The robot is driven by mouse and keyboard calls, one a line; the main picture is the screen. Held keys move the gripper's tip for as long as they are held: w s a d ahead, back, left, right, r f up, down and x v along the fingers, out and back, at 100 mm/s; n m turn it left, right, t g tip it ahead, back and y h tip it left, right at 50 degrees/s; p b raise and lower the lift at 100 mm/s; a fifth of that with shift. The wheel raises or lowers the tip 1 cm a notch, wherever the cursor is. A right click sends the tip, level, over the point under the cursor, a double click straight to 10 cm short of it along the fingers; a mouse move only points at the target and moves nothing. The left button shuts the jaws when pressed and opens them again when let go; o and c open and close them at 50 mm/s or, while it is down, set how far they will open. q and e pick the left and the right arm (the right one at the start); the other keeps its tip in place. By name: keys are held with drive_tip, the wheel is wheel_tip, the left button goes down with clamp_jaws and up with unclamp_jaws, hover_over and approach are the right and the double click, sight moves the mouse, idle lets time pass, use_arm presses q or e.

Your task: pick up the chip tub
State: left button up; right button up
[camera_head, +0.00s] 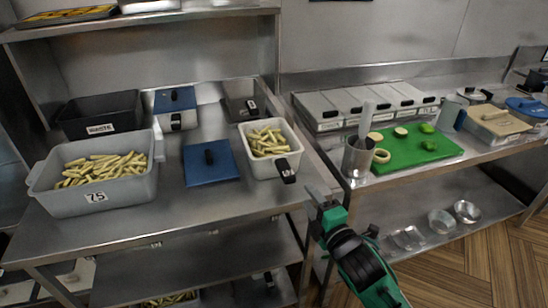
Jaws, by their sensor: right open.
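A large grey tub of chips (78,204) marked 75, with a handle at each end, stands on the left of the steel table. A smaller pale tub of chips (279,167), with black handles, stands near the table's right end. My right gripper (322,194) is open and empty, past the table's right end, to the lower right of the smaller tub and apart from it. My left gripper is not in view.
A blue lid (209,162) lies between the tubs. A black bin (100,116) stands behind the grey tub. On the right counter are a steel utensil pot (357,160) and a green board (415,150) with cut vegetables. Steel bowls (441,221) sit on the lower shelf.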

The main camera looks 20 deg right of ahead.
sight(296, 183)
drive_tip(key=w, duration=0.2)
drive_tip(key=w+a, duration=0.1)
drive_tip(key=w, duration=0.2)
drive_tip(key=w+p, duration=0.1)
drive_tip(key=w, duration=0.1)
drive_tip(key=shift+w+a, duration=0.15)
drive_tip(key=shift+w, duration=0.25)
drive_tip(key=w, duration=0.2)
drive_tip(key=w+a+p, duration=0.1)
drive_tip(key=w, duration=0.1)
drive_tip(key=shift+w+r, duration=0.1)
drive_tip(key=shift+r, duration=0.25)
drive_tip(key=shift+w+f, duration=0.1)
drive_tip(key=shift+w, duration=0.2)
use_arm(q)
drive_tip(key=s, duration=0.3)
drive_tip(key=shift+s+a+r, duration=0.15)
use_arm(e)
drive_tip(key=shift+c, duration=0.2)
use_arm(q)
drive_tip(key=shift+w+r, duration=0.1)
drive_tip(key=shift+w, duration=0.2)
use_arm(e)
clamp_jaws()
